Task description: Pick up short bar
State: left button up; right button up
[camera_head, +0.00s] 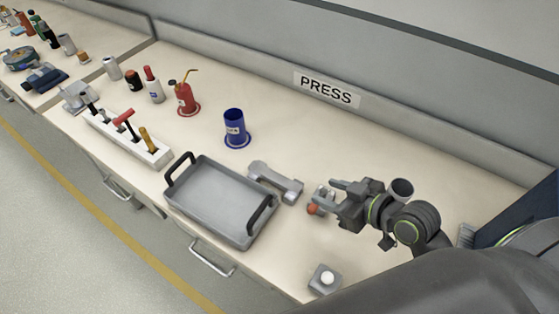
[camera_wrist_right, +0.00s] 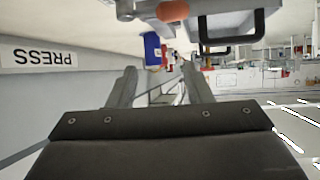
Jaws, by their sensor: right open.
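A grey bar (camera_head: 276,182) with widened ends lies on the bench beside the tray; it looks like the short bar, though I cannot be sure. A small metal fitting with an orange knob (camera_head: 313,209) is just to its right; the knob also shows at the top of the right wrist view (camera_wrist_right: 172,11). My right gripper (camera_head: 331,194) is open, with its fingers pointing left, close to the fitting and right of the bar. In the right wrist view its two fingers (camera_wrist_right: 160,88) stand apart with nothing between them. My left gripper is not in view.
A grey tray (camera_head: 207,216) with dark handles sits left of the bar. A blue cup (camera_head: 235,130) and a red oil can (camera_head: 185,99) stand behind. A small box with a white button (camera_head: 325,278) is near the front edge. Bench behind the bar is clear.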

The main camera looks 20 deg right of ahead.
jog(key=x, duration=0.4)
jog(key=shift+a+p, duration=0.3)
jog(key=shift+a, duration=0.1)
send_near(279, 179)
jog(key=x, duration=0.2)
jog(key=p+x, duration=0.1)
jog(key=shift+w+a+r, duration=0.1)
jog(key=shift+w+a, duration=0.05)
jog(key=shift+w, duration=0.3)
jog(key=shift+w+a+f, duration=0.3)
jog(key=shift+w+f, duration=0.15)
jog(key=shift+w, duration=0.05)
jog(key=shift+f+p+x, duration=0.2)
jog(key=shift+p+x, duration=0.35)
jog(key=shift+x, duration=1.5)
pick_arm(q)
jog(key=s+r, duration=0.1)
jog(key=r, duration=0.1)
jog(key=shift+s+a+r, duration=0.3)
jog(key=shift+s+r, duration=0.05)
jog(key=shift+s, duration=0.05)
pick_arm(e)
jog(key=shift+s, duration=0.2)
jog(key=shift+c, duration=0.3)
jog(key=c, duration=0.7)
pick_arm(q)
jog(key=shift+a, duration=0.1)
pick_arm(e)
jog(key=shift+c, duration=0.7)
